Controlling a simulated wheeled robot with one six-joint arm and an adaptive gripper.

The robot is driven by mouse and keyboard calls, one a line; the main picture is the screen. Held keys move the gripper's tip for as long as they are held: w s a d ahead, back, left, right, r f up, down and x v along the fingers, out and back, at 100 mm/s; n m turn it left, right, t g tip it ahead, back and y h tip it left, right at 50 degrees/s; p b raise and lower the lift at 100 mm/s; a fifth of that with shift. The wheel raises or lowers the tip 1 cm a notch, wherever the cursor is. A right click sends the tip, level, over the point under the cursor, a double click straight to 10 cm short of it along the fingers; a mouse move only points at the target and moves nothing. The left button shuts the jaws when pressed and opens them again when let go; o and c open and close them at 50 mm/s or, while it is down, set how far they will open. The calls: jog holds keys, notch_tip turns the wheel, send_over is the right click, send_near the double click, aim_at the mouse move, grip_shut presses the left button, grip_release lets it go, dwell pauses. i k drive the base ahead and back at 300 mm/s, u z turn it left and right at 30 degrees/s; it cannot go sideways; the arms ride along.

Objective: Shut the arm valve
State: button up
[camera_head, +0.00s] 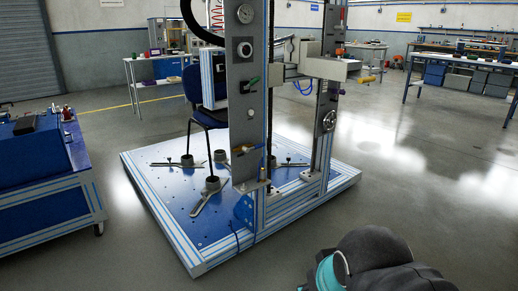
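A chair test stand with a blue perforated base (190,215) stands in the middle of the view. A yellow-ended part (366,78) sticks out to the right at the crossbar. I cannot tell from labels which one is the arm valve. A dark grey arm link of mine with a teal ring shows at bottom right, apart from the stand. My gripper is not in view.
A round gauge (245,13) tops the near panel; a round dial (329,120) is on the far upright. A blue cart (45,165) is at left, workbenches (470,60) behind right. The floor right of the stand is clear.

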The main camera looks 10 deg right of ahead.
aim_at(256, 147)
jog(key=u, duration=0.35)
jog(key=i, duration=1.05)
